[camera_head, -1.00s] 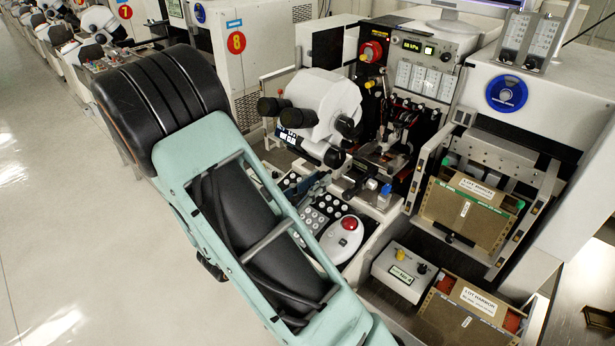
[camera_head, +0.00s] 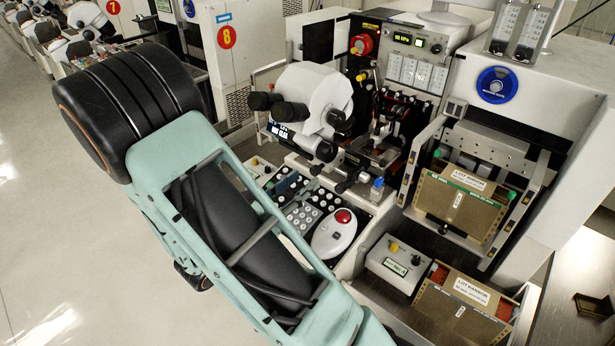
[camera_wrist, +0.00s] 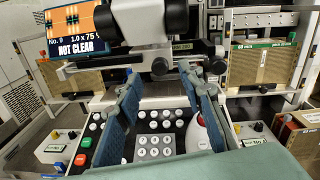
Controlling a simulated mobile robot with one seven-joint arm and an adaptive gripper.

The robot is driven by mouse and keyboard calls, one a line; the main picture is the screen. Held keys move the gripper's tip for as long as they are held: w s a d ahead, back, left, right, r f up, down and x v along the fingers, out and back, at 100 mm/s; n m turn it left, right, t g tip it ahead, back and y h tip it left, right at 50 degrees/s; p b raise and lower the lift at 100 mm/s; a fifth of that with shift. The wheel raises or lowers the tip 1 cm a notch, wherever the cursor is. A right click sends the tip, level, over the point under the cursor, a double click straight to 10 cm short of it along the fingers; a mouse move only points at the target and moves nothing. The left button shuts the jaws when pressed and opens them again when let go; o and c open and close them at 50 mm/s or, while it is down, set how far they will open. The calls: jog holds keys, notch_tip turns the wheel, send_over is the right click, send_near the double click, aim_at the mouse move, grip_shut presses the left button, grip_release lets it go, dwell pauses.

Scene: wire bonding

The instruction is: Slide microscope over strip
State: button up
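The microscope (camera_head: 318,98) is a white head with black eyepieces on the left front of the bonding machine in the head view. In the wrist view its dark and white body (camera_wrist: 145,25) is at the top, beyond my fingers. My gripper (camera_wrist: 160,80) shows two blue fingers, apart and with nothing between them, over the button panel. In the head view my gripper (camera_head: 297,186) is small, below and in front of the microscope, not visibly touching it. The work stage (camera_head: 368,153) is to the microscope's right. I cannot make out the strip on it.
A keypad panel (camera_head: 300,212) and a white trackball unit with a red ball (camera_head: 334,233) lie below my gripper. Brown lot boxes (camera_head: 459,203) stand at right, one in a rack and one lower. A grey box with knobs (camera_head: 397,265) is nearby. Open floor lies left.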

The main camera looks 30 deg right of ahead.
jog(key=v, duration=0.8)
jog(key=shift+s+a, duration=0.15)
jog(key=shift+a, duration=0.1)
